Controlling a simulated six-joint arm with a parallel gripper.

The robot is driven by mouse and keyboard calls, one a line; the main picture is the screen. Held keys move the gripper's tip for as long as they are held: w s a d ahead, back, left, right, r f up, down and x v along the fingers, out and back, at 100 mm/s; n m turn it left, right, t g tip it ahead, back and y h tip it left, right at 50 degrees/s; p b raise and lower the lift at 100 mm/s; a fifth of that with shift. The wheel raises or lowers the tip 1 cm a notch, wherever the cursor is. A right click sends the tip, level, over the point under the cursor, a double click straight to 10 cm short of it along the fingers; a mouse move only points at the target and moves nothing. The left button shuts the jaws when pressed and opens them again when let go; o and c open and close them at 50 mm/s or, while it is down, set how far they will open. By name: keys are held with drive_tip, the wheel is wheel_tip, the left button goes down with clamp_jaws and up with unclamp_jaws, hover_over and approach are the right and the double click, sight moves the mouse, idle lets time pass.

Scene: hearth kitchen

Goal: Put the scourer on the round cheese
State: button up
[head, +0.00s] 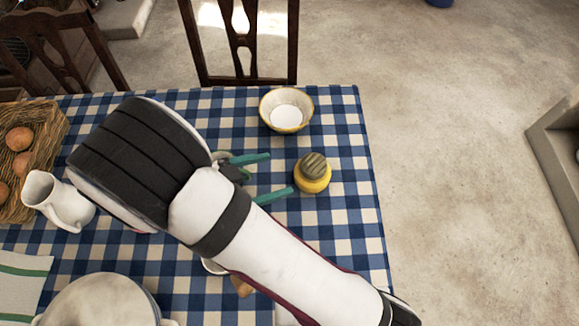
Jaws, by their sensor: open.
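The scourer (314,163), a small brownish-green striped pad, rests on top of the round cheese (314,186). The cheese is yellow and stands on the checked cloth near the table's right side. The scourer covers most of the cheese's top, and a yellow rim shows along its lower edge. My gripper (280,174), with two teal fingers, is open and empty just left of the cheese. Its fingers point right and are spread apart. They look clear of the scourer.
A cream bowl (286,110) stands behind the cheese. A large pot (100,302) sits at the front left. My arm hides the middle of the table. The table's right edge is close.

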drive_tip(key=s+d+r+g+y, duration=0.2)
drive_tip(key=s+d+r+g, duration=0.4)
drive_tip(key=d, duration=0.4)
drive_tip(key=s+r+n+y, duration=0.5)
drive_tip(key=s+n+y, duration=0.1)
drive_tip(key=s+y, duration=0.3)
drive_tip(key=shift+y, duration=0.7)
